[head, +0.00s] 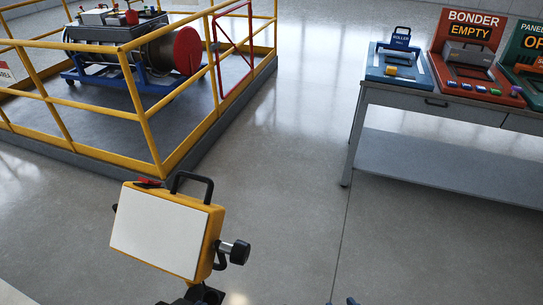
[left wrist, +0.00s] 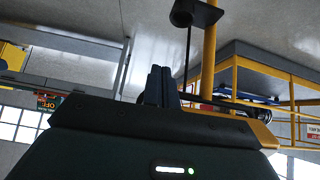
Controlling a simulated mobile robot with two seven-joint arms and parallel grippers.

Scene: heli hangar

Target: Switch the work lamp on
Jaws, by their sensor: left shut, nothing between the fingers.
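The work lamp (head: 160,230) stands at the bottom centre-left of the head view. It has a yellow housing, a pale front panel that shows no clear glow, a black top handle and a side knob. A small red part (head: 149,184) sits on its top edge; its position is too small to tell. In the left wrist view, which looks upside down, a yellow pole (left wrist: 208,65) stands behind my left gripper (left wrist: 160,72). Its dark fingers are shut and empty. I cannot make out this gripper in the head view. My right gripper is not in view.
A yellow railing (head: 140,110) encloses a platform with an engine (head: 155,50) on a blue stand at the back left. A grey bench (head: 430,100) at the right carries blue, red and green stations. The floor between is clear.

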